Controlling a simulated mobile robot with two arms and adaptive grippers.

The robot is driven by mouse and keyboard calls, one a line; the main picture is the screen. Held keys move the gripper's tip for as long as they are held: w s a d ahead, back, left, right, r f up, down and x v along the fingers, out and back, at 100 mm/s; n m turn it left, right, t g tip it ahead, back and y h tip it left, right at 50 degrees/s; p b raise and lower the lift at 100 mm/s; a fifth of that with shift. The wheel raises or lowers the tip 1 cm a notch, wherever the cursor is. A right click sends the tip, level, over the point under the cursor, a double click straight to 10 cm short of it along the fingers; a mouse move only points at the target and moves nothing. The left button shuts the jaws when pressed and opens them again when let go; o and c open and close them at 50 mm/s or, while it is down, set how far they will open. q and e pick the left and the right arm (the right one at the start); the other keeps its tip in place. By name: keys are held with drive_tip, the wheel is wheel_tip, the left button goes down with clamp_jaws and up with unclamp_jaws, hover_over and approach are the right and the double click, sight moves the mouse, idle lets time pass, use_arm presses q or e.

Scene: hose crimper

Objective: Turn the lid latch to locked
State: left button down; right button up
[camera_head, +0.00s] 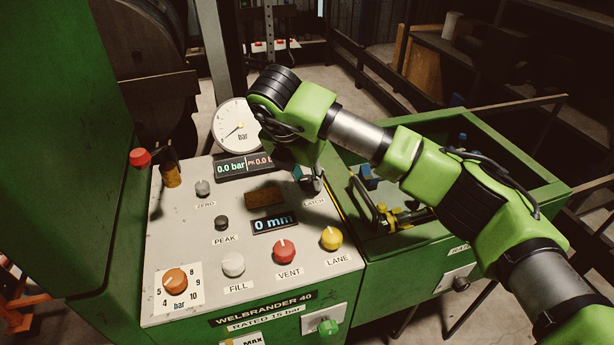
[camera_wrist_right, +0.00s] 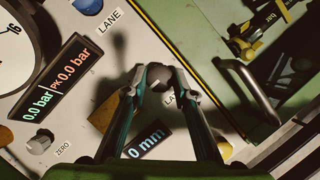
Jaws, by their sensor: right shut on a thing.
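The lid latch is a dark round knob (camera_wrist_right: 160,77) above the partly covered LATCH label in the wrist view. My right gripper (camera_wrist_right: 161,75) has one finger on each side of this knob and is shut on it. In the head view my right gripper (camera_head: 311,182) reaches down to the upper right of the panel beside the LATCH label (camera_head: 314,202). There the arm and fingers mostly hide the knob, and its turned position cannot be told. A bar handle (camera_head: 364,204) stands on the green box to the right. My left gripper is not in view.
The grey panel (camera_head: 210,262) carries a red VENT button (camera_head: 284,249), a yellow LANE button (camera_head: 331,238), a white FILL button (camera_head: 233,264) and an orange pressure dial (camera_head: 174,282). A round gauge (camera_head: 236,127) stands behind. The displays read 0.0 bar and 0 mm.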

drive_tip(key=o, duration=1.1)
drive_tip(key=v, duration=1.2)
